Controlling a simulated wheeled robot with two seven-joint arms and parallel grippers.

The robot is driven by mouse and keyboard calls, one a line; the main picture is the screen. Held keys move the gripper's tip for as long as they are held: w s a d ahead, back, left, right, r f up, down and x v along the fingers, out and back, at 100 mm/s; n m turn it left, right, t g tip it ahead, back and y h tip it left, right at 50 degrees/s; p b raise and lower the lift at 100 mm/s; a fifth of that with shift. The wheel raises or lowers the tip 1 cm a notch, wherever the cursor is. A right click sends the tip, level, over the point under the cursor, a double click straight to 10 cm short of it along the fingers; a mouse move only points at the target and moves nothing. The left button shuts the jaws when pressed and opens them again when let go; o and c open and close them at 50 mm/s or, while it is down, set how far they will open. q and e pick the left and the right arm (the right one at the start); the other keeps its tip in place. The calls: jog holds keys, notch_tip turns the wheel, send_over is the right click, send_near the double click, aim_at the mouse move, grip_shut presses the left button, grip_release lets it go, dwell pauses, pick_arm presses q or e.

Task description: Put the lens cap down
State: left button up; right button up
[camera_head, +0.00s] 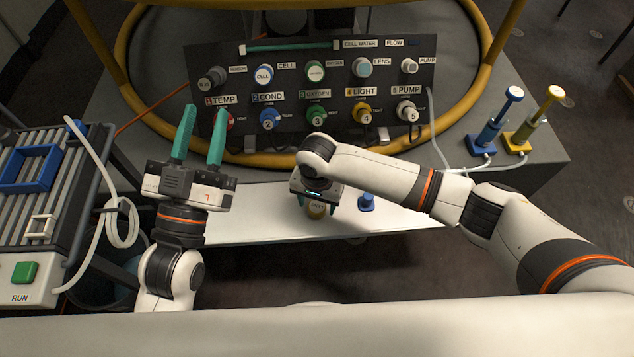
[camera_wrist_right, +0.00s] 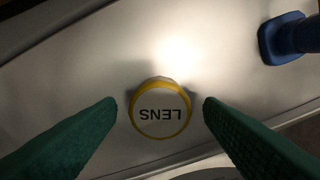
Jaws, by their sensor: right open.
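The lens cap (camera_wrist_right: 160,110) has a white top reading LENS, upside down in the right wrist view, and a yellow rim. It rests on the white shelf (camera_head: 245,215), and part of it shows below my right gripper in the head view (camera_head: 316,211). My right gripper (camera_wrist_right: 160,103) is open, with one green finger on each side of the cap and a visible gap at both sides. My left gripper (camera_head: 204,114) is open and empty, pointing up in front of the panel's left end.
A small blue piece (camera_head: 366,202) stands on the shelf right of the cap. A labelled panel (camera_head: 310,85) with several coloured knobs stands behind. Blue (camera_head: 489,135) and yellow (camera_head: 527,130) plungers are at right. A RUN box (camera_head: 28,270) with white tubing is at left.

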aim_at(317, 205)
notch_tip(317, 205, up, 6)
jog(key=shift+f+p, duration=0.15)
jog(key=shift+p, duration=1)
jog(key=s+a+r+n+t+y+p, duration=0.2)
jog(key=s+a+r+n+t+y, duration=0.3)
jog(key=r, duration=0.3)
pick_arm(q)
jog(key=s+a+f+g+y, duration=0.1)
jog(key=f+g+y, duration=0.1)
jog(key=f+g, duration=0.3)
jog(key=s+a+f+g+y, duration=0.2)
jog(key=f+g, duration=0.4)
jog(key=f, duration=0.4)
jog(key=shift+a+n, duration=0.15)
jog(key=shift+n, duration=0.15)
pick_arm(e)
jog(key=s+d+r+t+h, duration=0.1)
jog(key=s+d+r+t, duration=0.1)
jog(key=d, duration=0.8)
jog(key=s+d+r+n+t+h, duration=0.1)
jog(key=s+d+r+t+h, duration=0.1)
jog(key=d, duration=0.8)
jog(key=shift+r+n+t, duration=0.3)
jog(key=shift+r+t, duration=0.3)
jog(key=shift+t, duration=0.3)
pick_arm(q)
jog(key=shift+s, duration=0.1)
